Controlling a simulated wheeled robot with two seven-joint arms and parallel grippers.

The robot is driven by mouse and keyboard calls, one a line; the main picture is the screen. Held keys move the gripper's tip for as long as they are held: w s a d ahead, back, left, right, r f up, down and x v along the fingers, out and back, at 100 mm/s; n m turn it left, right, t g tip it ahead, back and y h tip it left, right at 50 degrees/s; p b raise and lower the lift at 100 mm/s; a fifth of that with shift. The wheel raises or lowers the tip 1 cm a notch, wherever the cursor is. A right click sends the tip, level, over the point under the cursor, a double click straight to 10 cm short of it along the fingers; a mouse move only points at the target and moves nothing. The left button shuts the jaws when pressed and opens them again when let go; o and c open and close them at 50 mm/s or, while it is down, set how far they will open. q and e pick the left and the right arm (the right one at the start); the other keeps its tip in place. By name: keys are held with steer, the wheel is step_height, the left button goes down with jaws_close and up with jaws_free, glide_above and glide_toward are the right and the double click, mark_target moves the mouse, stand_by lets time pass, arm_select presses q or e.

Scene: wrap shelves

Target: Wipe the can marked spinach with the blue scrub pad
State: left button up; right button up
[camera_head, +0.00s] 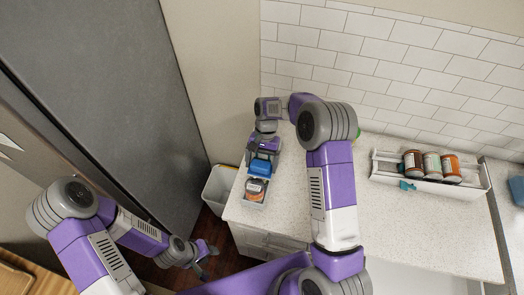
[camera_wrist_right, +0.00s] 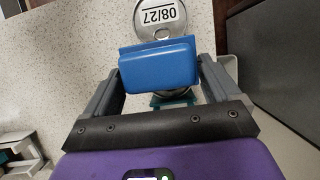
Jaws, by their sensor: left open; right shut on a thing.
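My right gripper (camera_head: 262,157) is shut on the blue scrub pad (camera_head: 260,168), above the left end of the counter. A can (camera_head: 255,187) with an orange and dark label stands right by the pad. I cannot read its name. In the right wrist view the pad (camera_wrist_right: 158,66) spans between the fingers of the right gripper (camera_wrist_right: 158,78) and covers part of the can. The can's lid (camera_wrist_right: 160,18) reads 08/27. I cannot tell whether pad and can touch. My left gripper (camera_head: 207,256) is open and empty, low beside the counter's front.
A white rack (camera_head: 430,187) at the right of the counter (camera_head: 400,225) holds several cans, including a green-labelled one (camera_head: 432,164) and an orange one (camera_head: 451,167). A teal clip (camera_head: 407,185) is on its front. A white bin (camera_head: 219,188) stands left. The counter's middle front is clear.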

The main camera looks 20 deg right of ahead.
step_height(320, 180, up, 5)
steer(key=shift+w+f+p, duration=0.15)
steer(key=shift+p, duration=1.1)
steer(key=shift+r+p, duration=0.45)
steer(key=shift+r, duration=0.7)
